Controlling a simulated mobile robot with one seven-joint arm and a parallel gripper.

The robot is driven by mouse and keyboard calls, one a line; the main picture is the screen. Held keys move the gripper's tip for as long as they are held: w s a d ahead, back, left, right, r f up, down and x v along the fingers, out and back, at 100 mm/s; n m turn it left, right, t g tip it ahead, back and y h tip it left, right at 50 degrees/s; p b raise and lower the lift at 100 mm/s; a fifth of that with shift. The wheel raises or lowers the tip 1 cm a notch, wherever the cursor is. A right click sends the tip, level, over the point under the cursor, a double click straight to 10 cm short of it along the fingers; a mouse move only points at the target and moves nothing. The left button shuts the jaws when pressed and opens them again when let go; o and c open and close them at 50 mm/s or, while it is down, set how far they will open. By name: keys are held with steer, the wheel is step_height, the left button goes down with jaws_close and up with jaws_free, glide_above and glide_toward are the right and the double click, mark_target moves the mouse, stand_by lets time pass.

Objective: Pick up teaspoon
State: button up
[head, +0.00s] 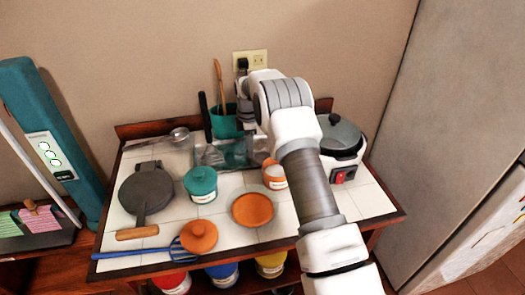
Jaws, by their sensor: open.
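I cannot make out a teaspoon for certain. A small metal utensil with a round bowl (179,135) and a thin handle lies at the back left of the tiled table; I cannot tell whether it is the teaspoon. My arm reaches in from the lower right over the table. My gripper (244,106) is at its far end, near the teal utensil pot (222,125) at the back. It is open, but its fingertips are mostly hidden, and I see nothing held. The pot holds a wooden-handled utensil (219,82) and a black-handled one.
A clear tray (209,155) lies before the pot. A grey round pan (146,192), teal canister (201,187), orange dish (252,210), orange-lidded jar (274,175), orange lid (198,236) and blue spatula (135,253) crowd the table. A cooker (342,143) stands right.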

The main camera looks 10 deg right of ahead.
steer(key=shift+f, duration=0.2)
jaws_close()
steer(key=shift+r, duration=0.1)
step_height(320, 180, up, 10)
stand_by(0.7)
